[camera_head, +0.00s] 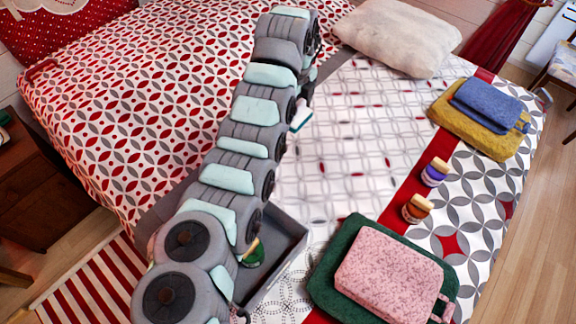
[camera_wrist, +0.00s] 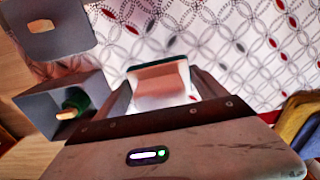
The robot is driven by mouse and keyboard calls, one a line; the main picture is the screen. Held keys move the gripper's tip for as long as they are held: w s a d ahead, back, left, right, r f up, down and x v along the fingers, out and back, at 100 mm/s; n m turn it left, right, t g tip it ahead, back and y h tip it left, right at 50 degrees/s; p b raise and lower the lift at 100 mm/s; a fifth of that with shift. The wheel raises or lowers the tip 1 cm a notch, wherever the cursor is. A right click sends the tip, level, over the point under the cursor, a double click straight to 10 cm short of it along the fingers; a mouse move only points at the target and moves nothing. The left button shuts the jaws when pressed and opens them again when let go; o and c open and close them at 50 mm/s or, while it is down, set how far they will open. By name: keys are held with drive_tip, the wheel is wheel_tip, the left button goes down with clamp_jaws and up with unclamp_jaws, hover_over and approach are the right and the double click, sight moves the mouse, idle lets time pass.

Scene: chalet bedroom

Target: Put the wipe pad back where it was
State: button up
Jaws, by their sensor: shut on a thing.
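The wipe pad (camera_head: 301,116), pale with a dark green edge, is held over the bed's white patterned cloth in the head view. In the wrist view the pad (camera_wrist: 160,82) sits between the fingers of my gripper (camera_wrist: 165,95), which is shut on it. In the head view the gripper is mostly hidden behind my arm. Below it, a grey open box (camera_head: 285,262) stands partly behind my arm; it also shows in the wrist view (camera_wrist: 38,105). A dark green piece with a wooden part (camera_head: 253,253) is in the box.
A grey panel with a wooden knob (camera_wrist: 45,26) shows beside the box in the wrist view. Two small jars (camera_head: 434,173) (camera_head: 416,209) stand on the red strip. A pink pad (camera_head: 388,270) lies on a green one; a blue pad (camera_head: 488,104) lies on a yellow one. The middle cloth (camera_head: 350,130) is clear.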

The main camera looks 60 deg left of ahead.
drive_tip(key=shift+s+a+f, duration=0.7)
drive_tip(key=shift+s+f, duration=0.1)
drive_tip(key=shift+s, duration=0.2)
drive_tip(key=b, duration=0.3)
hover_over(287, 160)
wheel_tip(287, 160, down, 15)
drive_tip(key=shift+d+f, duration=0.1)
drive_tip(key=shift+d, duration=0.05)
drive_tip(key=shift+f, duration=0.4)
drive_tip(key=shift+f+b, duration=0.55)
drive_tip(key=shift+f, duration=1.15)
drive_tip(key=shift+f, duration=0.2)
drive_tip(key=o, duration=1.1)
drive_tip(key=shift+r, duration=0.15)
